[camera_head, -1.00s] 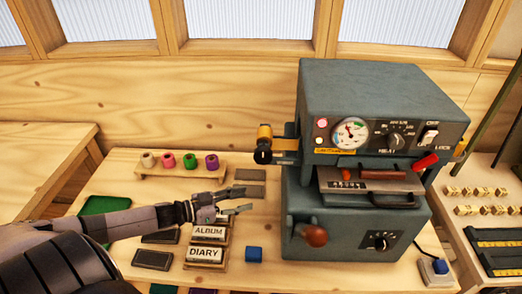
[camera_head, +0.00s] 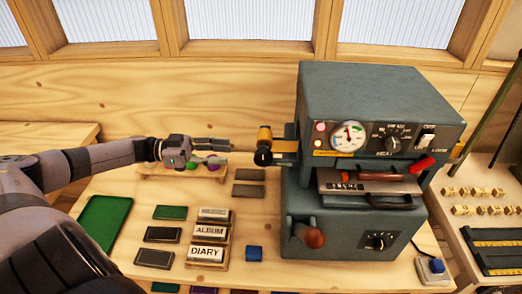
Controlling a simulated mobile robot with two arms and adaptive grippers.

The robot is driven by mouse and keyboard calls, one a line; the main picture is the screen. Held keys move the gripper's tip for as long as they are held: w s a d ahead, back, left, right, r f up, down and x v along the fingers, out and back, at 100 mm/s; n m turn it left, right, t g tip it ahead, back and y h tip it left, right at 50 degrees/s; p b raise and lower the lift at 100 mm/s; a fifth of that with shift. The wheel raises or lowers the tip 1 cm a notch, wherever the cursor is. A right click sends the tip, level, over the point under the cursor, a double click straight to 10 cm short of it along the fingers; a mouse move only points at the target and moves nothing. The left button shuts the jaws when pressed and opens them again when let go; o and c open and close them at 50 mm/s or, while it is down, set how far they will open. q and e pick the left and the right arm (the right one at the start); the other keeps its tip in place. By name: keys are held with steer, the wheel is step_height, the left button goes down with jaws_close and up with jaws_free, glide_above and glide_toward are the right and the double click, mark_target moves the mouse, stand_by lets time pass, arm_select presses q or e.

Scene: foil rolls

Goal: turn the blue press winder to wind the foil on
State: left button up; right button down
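The blue-grey press (camera_head: 385,95) stands at the right of the bench. On its left side a gold foil roll (camera_head: 264,134) sits above a black round knob (camera_head: 262,157), which looks like the winder. A gold strip runs from there to the press. My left gripper (camera_head: 222,151) is to the left of the knob, with its fingers pointing right. The fingers are apart with nothing between them, and a gap remains between the gripper and the knob. My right gripper is out of view.
A small wooden rack (camera_head: 155,172) with foil rolls lies under my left gripper, partly hidden by it. A red-handled crank (camera_head: 312,237) sticks out from the press.

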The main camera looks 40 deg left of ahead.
mark_target(256, 153)
arm_select(q)
steer(key=p+x, duration=0.3)
steer(key=x, duration=0.7)
steer(key=shift+w+r, duration=0.15)
steer(key=shift+r, duration=0.05)
steer(key=shift+w+d+f+p, duration=0.15)
steer(key=shift+w+d+p, duration=0.2)
steer(key=shift+d, duration=0.2)
steer(key=shift+s, duration=0.1)
steer(key=shift+c, duration=0.4)
jaws_close()
